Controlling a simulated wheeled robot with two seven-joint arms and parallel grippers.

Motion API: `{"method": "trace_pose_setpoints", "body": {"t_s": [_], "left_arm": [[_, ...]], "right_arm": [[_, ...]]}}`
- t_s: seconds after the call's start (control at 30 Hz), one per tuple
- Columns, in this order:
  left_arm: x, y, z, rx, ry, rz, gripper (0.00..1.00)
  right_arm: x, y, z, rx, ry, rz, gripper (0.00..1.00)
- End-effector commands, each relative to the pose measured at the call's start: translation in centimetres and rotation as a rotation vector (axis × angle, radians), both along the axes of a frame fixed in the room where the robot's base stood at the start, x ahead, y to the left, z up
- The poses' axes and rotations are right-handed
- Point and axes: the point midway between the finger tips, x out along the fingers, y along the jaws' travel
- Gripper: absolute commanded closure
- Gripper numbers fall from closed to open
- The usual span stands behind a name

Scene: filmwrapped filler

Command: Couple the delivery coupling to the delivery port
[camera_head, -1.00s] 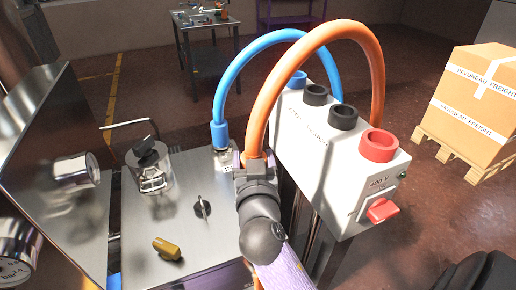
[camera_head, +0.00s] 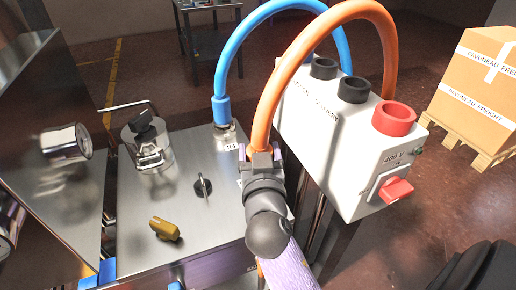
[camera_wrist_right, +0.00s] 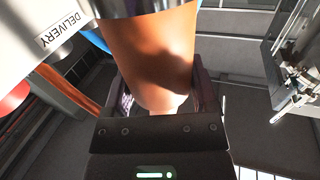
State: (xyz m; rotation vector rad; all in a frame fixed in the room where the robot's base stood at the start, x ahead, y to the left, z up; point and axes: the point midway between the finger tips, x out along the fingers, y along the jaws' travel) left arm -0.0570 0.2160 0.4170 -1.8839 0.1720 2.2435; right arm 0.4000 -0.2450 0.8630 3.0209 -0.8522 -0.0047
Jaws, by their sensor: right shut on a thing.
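My right gripper (camera_head: 262,160) is shut on the lower end of the orange hose (camera_head: 263,125), beside the white box. In the right wrist view the orange hose end (camera_wrist_right: 160,60) sits between the fingers, with a metal cylinder (camera_wrist_right: 138,6) above it. I take this held end as the delivery coupling; its mating face is hidden. A DELIVERY label (camera_wrist_right: 62,30) shows on a pale surface at the upper left of the wrist view. I cannot tell the delivery port apart for sure. The blue hose's end (camera_head: 222,110) stands on a metal fitting beside my gripper. My left gripper is not in view.
The white box (camera_head: 315,135) carries dark sockets, a red socket (camera_head: 393,119) and a red switch (camera_head: 396,190). The steel top (camera_head: 145,205) bears a lidded metal vessel (camera_head: 148,145), a black knob (camera_head: 203,187) and a brass-coloured piece (camera_head: 164,229). A carton (camera_head: 478,85) stands on a pallet.

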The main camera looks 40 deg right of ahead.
Motion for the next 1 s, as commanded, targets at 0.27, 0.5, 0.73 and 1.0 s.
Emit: {"method": "trace_pose_setpoints", "body": {"t_s": [0.27,0.5,0.73,1.0], "left_arm": [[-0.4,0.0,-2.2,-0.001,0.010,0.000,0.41],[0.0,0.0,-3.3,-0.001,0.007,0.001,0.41],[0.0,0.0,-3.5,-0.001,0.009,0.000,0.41],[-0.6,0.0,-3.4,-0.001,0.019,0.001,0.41]], "right_arm": [[0.0,0.0,-2.6,0.000,0.001,0.000,1.00],[0.0,0.0,-3.9,-0.001,-0.001,0.000,1.00],[0.0,0.0,-4.0,-0.001,-0.002,0.000,1.00],[0.0,0.0,-4.0,-0.001,-0.002,0.000,1.00]]}}
